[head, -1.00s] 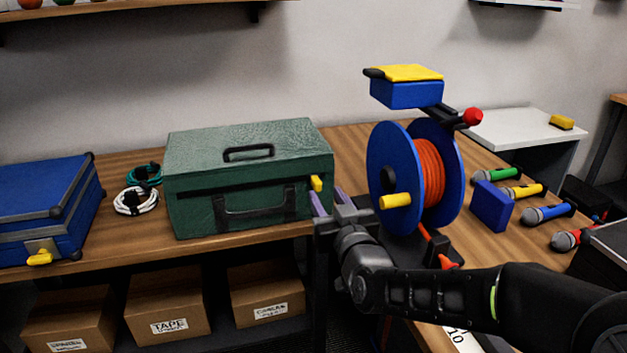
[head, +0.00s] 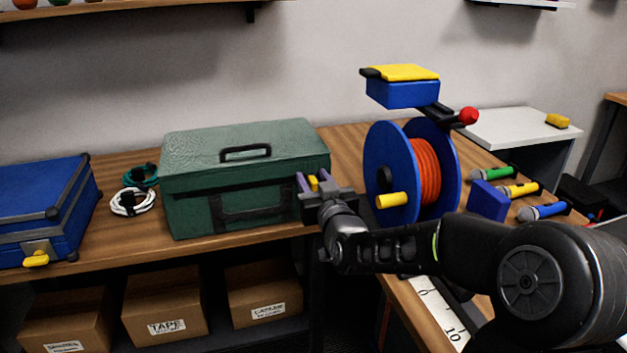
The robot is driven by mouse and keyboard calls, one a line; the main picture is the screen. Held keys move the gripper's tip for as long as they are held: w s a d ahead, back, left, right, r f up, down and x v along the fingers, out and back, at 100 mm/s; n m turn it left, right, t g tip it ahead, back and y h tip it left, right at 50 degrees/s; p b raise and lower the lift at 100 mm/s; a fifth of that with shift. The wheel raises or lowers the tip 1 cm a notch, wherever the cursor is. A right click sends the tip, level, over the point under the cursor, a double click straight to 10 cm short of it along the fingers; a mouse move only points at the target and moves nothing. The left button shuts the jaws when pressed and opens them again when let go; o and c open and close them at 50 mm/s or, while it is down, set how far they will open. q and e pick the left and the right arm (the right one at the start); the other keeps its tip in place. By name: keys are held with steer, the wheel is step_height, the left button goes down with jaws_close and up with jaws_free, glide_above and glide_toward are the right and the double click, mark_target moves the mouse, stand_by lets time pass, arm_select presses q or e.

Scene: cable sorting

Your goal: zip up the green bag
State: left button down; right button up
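The green bag (head: 190,205) stands on the wooden table, left of the cable reel, with its lid down and a black handle on top. A dark zip line runs along its front below the lid. The yellow zip pull (head: 312,183) is at the right end of the front. My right gripper (head: 313,182) is at that end, its two purple fingers on either side of the pull. The fingers look apart; I cannot tell whether they touch the pull. My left gripper is not in view.
A blue case (head: 40,205) and coiled cables (head: 132,202) lie left of the bag. The blue reel with orange cable (head: 425,170) stands close right of my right gripper. Several microphones (head: 495,173) lie further right. Cardboard boxes (head: 165,305) sit under the table.

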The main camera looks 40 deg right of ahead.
jaws_close()
stand_by(1.3)
